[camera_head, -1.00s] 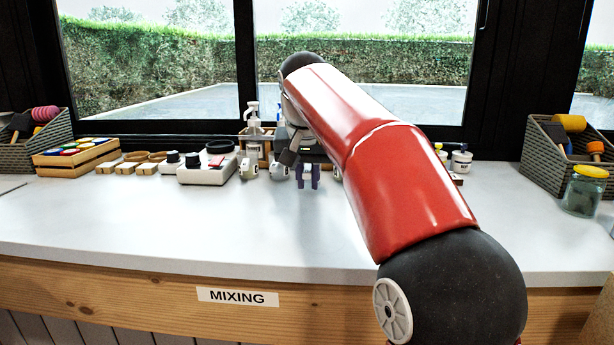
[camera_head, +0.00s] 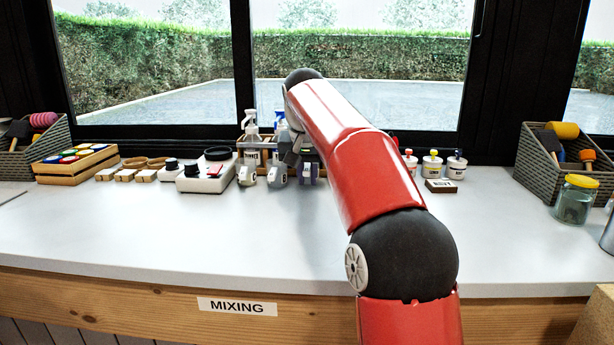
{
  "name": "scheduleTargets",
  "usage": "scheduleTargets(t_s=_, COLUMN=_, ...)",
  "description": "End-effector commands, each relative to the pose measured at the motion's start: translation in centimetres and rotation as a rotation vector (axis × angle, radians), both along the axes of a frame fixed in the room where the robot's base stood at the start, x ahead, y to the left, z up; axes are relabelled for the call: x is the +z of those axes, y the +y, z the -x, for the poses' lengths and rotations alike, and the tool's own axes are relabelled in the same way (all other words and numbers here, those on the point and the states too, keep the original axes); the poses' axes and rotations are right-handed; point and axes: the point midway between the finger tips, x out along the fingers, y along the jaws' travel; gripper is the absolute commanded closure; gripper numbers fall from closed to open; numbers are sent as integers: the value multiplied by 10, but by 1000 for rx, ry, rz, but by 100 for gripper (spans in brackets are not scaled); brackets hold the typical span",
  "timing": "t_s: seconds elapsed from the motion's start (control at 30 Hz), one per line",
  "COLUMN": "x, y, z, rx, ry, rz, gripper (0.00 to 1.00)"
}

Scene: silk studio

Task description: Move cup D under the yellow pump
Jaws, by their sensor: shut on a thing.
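My gripper (camera_head: 308,172) is at the back of the counter, partly hidden by my arm. Its purplish fingers are shut on a small pale cup at the right end of a short row. Any letter on this cup is too small to read, so I cannot tell whether it is cup D. Two similar pale cups stand to its left, a middle cup (camera_head: 278,175) and a left cup (camera_head: 247,175). The yellow pump (camera_head: 432,163) is a white pot with a yellow top, to the right of my arm, apart from my gripper.
A red-topped pot (camera_head: 411,163) and a blue-topped pot (camera_head: 456,165) flank the yellow pump. A small dark block (camera_head: 440,186) lies before them. The front of the counter (camera_head: 200,235) is clear.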

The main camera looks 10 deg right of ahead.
Motion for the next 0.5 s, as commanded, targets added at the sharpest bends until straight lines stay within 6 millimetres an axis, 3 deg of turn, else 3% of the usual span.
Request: scheduleTargets(t_s=0.5, x=-4, y=0, z=0, rx=0, ry=1, rz=0, gripper=100)
